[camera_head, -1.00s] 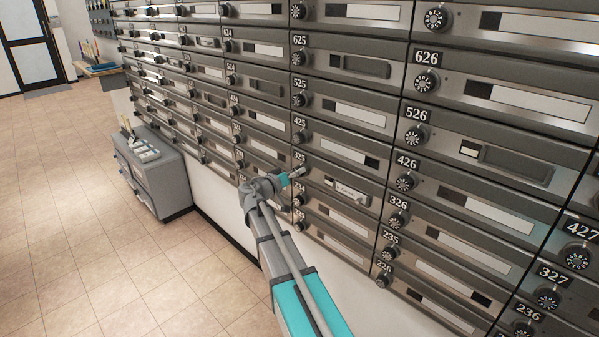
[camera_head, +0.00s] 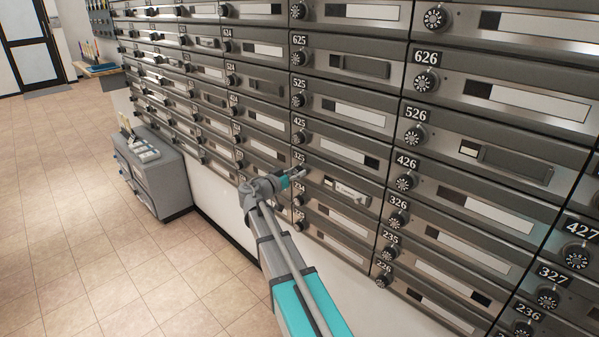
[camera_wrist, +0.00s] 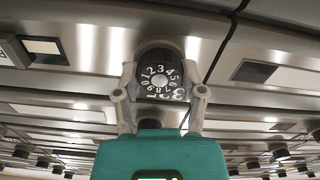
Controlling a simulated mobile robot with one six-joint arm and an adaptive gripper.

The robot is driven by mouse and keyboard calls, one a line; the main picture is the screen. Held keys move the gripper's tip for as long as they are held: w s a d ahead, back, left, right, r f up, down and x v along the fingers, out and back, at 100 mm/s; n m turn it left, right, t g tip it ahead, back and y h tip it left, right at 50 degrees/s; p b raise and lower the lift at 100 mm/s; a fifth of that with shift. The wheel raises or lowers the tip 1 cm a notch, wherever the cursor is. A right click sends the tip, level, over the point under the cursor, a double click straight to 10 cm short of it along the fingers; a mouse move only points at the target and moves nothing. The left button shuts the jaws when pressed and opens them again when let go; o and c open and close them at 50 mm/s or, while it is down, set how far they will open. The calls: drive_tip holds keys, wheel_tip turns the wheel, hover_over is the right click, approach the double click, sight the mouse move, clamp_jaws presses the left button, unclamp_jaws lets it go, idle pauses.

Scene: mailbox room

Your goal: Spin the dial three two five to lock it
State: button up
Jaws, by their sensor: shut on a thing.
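The dial (camera_wrist: 160,78) is black with white numbers around a pale centre. In the wrist view it stands at the middle, just ahead of my gripper (camera_wrist: 159,90), whose two grey fingers are closed on its sides. The number 3 shows near the top of the dial. In the head view my gripper (camera_head: 300,175) is at the box labelled 325 (camera_head: 299,158), and it hides that box's dial. A white label strip on a box door (camera_head: 350,193) shows just right of the fingertips.
Rows of grey mailboxes with black dials cover the wall, such as the dial under 426 (camera_head: 405,181). A grey cabinet (camera_head: 165,180) stands on the floor at left. The tiled floor (camera_head: 110,260) is clear.

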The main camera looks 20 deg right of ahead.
drive_tip(key=o, duration=1.1)
drive_tip(key=shift+w+a+f, duration=0.15)
drive_tip(key=shift+w+f, duration=0.05)
drive_tip(key=shift+w, duration=0.1)
drive_tip(key=shift+o, duration=0.2)
drive_tip(key=shift+s, duration=0.1)
drive_tip(key=shift+s, duration=0.1)
drive_tip(key=shift+s+a, duration=0.2)
drive_tip(key=shift+a, duration=0.3)
drive_tip(key=v, duration=1)
drive_tip(key=shift+a, duration=0.4)
drive_tip(key=shift+s+r, duration=0.1)
